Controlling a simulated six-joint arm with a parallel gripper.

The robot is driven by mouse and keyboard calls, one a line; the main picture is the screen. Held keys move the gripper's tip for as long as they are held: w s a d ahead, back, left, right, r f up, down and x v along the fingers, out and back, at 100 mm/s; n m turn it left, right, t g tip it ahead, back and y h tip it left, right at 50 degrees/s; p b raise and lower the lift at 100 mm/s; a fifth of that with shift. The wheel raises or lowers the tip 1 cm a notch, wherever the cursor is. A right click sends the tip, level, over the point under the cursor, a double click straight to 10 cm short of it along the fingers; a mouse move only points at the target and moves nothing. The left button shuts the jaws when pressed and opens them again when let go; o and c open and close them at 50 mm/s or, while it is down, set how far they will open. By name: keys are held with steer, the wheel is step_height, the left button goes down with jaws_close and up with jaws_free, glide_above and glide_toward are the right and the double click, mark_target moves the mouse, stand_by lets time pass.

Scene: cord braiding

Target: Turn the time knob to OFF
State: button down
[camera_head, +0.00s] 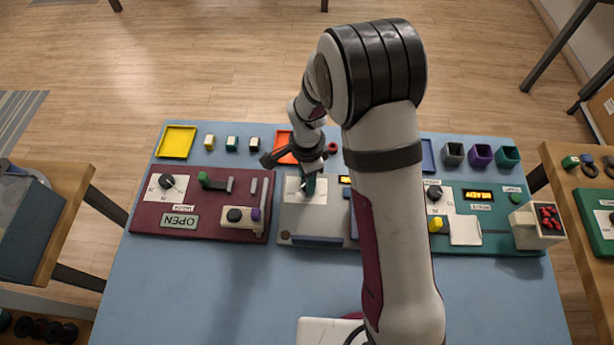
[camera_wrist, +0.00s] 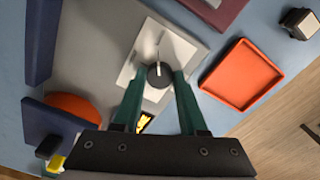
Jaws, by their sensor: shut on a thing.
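The time knob (camera_wrist: 160,76) is a dark round knob with a pale pointer line, on a white plate (camera_wrist: 185,50) of the grey middle panel (camera_wrist: 100,40). In the wrist view its pointer runs towards the top of the picture. My gripper (camera_wrist: 159,74) has its two green fingers on either side of the knob, shut on it. In the head view my gripper (camera_head: 308,186) stands over the white plate (camera_head: 318,196) and hides most of the knob. I cannot read the plate's markings or the OFF position.
A maroon panel (camera_head: 150,218) with an OPEN sign is at left, a teal panel (camera_head: 495,208) at right. An orange tray (camera_wrist: 243,74) lies beside the grey panel. Small blocks and a yellow tray (camera_head: 176,141) stand along the back. The blue table's front (camera_head: 190,300) is clear.

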steer(key=n, duration=1)
steer(key=shift+n, duration=0.3)
steer(key=n, duration=1)
steer(key=shift+d+n, duration=0.1)
steer(key=shift+n, duration=0.3)
steer(key=shift+c, duration=2.2)
jaws_free()
